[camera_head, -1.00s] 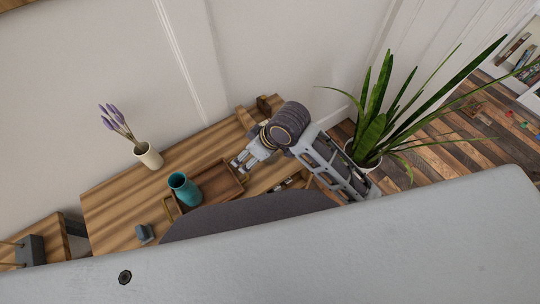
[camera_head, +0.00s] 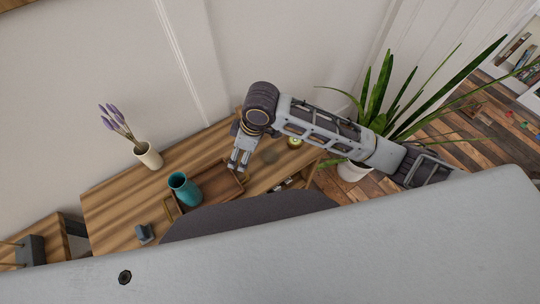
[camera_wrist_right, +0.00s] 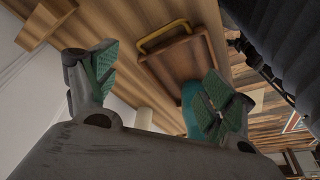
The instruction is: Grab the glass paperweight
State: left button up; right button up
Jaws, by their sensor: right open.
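A small round yellow-green item (camera_head: 294,142) sits near the right end of the wooden table in the head view, partly beside my right arm. It may be the glass paperweight, but it is too small to be sure. My right gripper (camera_head: 240,159) is left of it, pointing down above the back right part of the wooden tray, open and empty. In the wrist view the two teal-padded fingers (camera_wrist_right: 160,82) stand wide apart with nothing between them. The round item is not clear in that view. My left gripper is not in view.
The wooden tray (camera_head: 222,187) lies mid-table, with a teal vase (camera_head: 184,190) at its left end. A cream vase of lavender (camera_head: 148,155) stands at the back left. A small blue-grey object (camera_head: 144,233) is at the front. A potted plant (camera_head: 353,170) stands beyond the table's right end.

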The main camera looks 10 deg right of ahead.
jog(key=w+d+g+h, duration=0.1)
jog(key=w+d+h, duration=0.2)
jog(key=d, duration=0.6)
jog(key=shift+w+d+r, duration=0.2)
jog(key=shift+w+d, duration=0.05)
jog(key=shift+w, duration=1)
jog(key=shift+f, duration=0.1)
send_over(269, 154)
jog(key=shift+w+f, duration=0.15)
jog(key=shift+f, duration=4.1)
jog(key=shift+f, duration=2.6)
jog(key=c, duration=1.2)
